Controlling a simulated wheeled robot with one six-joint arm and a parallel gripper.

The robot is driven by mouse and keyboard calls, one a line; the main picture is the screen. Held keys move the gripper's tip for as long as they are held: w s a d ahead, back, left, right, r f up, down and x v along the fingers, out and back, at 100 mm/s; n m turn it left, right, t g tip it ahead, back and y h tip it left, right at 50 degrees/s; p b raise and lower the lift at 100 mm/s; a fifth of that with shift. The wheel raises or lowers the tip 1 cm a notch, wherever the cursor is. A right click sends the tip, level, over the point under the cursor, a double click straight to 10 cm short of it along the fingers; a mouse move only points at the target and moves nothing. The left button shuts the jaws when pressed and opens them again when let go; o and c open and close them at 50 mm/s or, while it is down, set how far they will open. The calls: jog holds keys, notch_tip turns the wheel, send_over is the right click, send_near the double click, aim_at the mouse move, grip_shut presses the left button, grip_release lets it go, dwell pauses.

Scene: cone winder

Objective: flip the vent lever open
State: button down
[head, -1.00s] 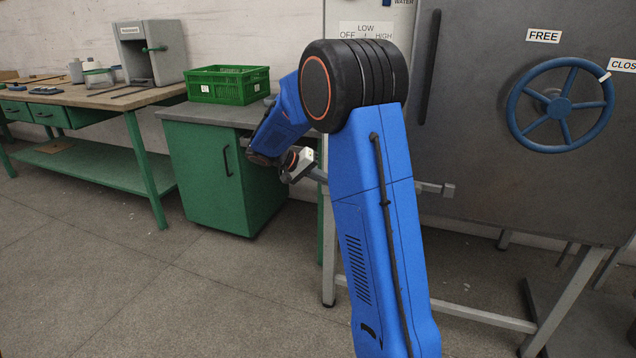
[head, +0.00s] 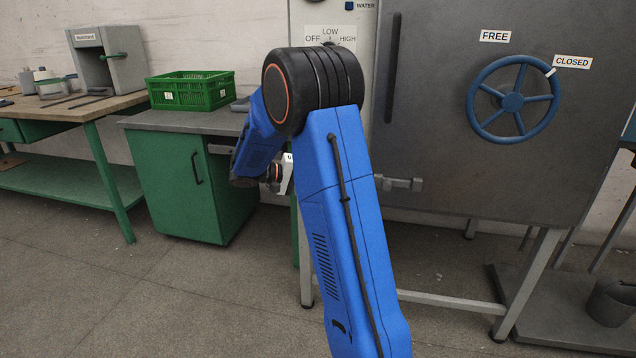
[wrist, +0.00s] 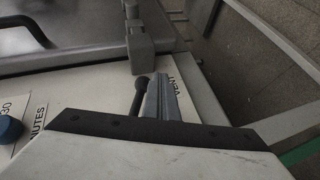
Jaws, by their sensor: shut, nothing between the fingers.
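The vent lever (wrist: 139,94) is a short dark stalk with a round knob, on the pale panel in the wrist view. Its knob end points up in the picture; its lower end is hidden behind the black edge of my gripper's housing. The VENT label (wrist: 172,82) is just right of it, partly covered. My gripper (wrist: 164,82) shows as grey fingers held together, close beside the lever on its right. I cannot tell whether they touch. In the head view my arm hides the lever and most of the gripper.
A grey hinge block (wrist: 138,45) stands beyond the lever. A blue knob (wrist: 11,129) by a MINUTES label is at the left. In the head view, the steel door with a blue handwheel (head: 513,101) is at the right, and a green crate (head: 190,91) sits on the cabinet at the left.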

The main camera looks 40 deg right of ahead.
jog(key=shift+s+d+r, duration=0.3)
jog(key=shift+s+r, duration=0.1)
jog(key=shift+r, duration=0.15)
dwell(0.5)
